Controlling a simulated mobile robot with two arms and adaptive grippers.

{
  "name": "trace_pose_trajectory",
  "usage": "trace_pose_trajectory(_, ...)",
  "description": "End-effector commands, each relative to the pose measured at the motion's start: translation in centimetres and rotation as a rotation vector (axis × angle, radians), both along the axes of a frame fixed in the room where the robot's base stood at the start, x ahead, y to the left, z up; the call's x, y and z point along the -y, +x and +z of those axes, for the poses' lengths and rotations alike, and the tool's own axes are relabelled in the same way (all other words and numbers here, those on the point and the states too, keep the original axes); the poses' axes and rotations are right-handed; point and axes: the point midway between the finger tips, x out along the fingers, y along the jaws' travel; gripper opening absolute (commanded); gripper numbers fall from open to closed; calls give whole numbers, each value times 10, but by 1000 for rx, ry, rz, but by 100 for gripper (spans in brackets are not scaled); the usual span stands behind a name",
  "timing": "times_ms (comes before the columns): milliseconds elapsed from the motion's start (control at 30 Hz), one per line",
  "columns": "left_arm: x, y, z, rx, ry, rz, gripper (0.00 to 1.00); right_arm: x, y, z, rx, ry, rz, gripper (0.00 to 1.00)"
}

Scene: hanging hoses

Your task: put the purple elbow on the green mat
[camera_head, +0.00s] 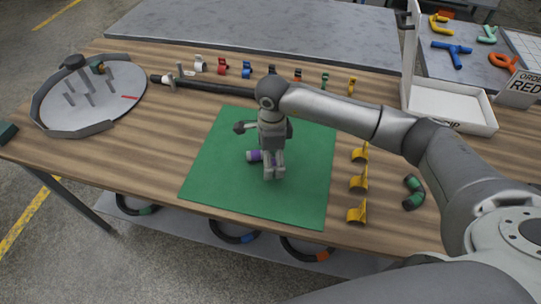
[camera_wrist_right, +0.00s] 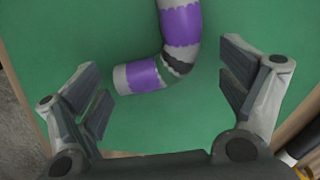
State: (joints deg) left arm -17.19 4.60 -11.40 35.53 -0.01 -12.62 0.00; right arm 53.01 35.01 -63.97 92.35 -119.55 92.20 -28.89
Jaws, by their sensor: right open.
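The purple elbow (camera_head: 253,156) lies on the green mat (camera_head: 215,172), partly hidden behind my right gripper in the head view. My right gripper (camera_head: 273,176) points down over the mat beside the elbow. In the right wrist view its fingers (camera_wrist_right: 165,88) are wide apart with nothing clamped between them. My left gripper is not in view.
Yellow brackets (camera_head: 358,184) and a green-banded elbow (camera_head: 413,192) lie right of the mat. A white tray (camera_head: 450,108) stands at back right, a round grey tray (camera_head: 110,112) at back left. Small coloured clips and a black rod (camera_head: 215,86) line the back. The mat's front is clear.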

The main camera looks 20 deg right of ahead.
Motion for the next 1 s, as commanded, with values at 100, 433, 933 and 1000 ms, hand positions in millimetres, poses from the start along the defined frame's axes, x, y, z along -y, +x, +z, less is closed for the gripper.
trace_pose_trajectory(100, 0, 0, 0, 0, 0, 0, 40, 0, 1, 9, 4, 1, 0, 92)
trace_pose_trajectory(433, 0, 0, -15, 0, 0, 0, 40, 1, 0, 79, 6, 1, 1, 92)
trace_pose_trajectory(933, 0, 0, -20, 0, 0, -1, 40, 2, -2, 123, 0, 0, 0, 92)
trace_pose_trajectory(1000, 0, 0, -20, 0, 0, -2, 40, 2, -2, 123, 0, 0, 0, 92)
